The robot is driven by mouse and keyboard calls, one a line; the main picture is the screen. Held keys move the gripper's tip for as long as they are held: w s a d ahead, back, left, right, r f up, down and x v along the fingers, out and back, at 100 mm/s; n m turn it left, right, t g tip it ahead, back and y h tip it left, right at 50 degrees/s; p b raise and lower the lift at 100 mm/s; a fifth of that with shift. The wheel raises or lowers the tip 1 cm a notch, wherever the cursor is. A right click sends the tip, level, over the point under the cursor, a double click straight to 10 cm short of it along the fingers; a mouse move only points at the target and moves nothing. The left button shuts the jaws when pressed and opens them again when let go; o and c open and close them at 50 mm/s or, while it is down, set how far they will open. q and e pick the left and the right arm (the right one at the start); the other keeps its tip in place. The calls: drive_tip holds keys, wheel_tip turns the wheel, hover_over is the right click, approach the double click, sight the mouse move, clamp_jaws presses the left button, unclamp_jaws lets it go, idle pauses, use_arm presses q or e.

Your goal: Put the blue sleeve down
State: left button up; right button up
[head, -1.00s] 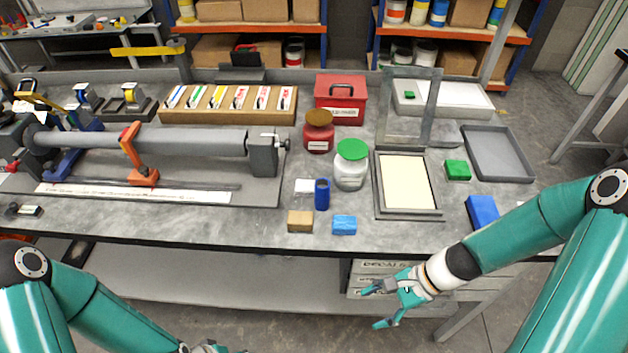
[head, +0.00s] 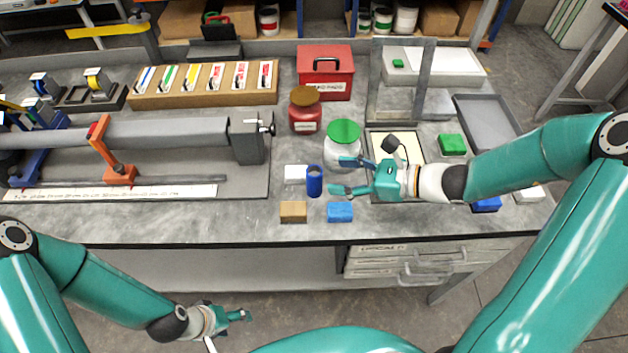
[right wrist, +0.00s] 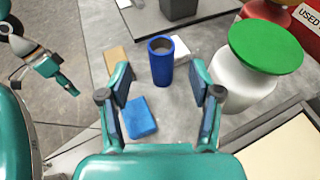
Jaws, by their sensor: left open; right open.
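My right gripper (head: 340,176) is open and empty, to the right of the sleeve. In the right wrist view the sleeve is ahead of the gap between the fingers (right wrist: 162,92), apart from both. My left gripper (head: 246,315) is open and empty, below the bench's front edge.
A blue block (head: 340,212) and a tan block (head: 293,212) lie in front of the sleeve. A white block (head: 296,174) lies just left of it. The green-lidded jar (head: 342,150) stands behind my right gripper. The bench's front left is clear.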

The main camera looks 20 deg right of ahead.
sight(308, 171)
drive_tip(key=shift+x, duration=0.8)
drive_tip(key=shift+w+a+p, duration=0.3)
drive_tip(key=shift+w+a, duration=0.05)
drive_tip(key=shift+a, duration=0.1)
drive_tip(key=p+x, duration=0.1)
drive_tip(key=x, duration=0.2)
drive_tip(key=shift+w+a, duration=0.15)
drive_tip(key=shift+w, duration=0.05)
drive_tip(key=shift+w+a+f, duration=0.25)
clamp_jaws()
drive_tip(key=shift+r, duration=0.15)
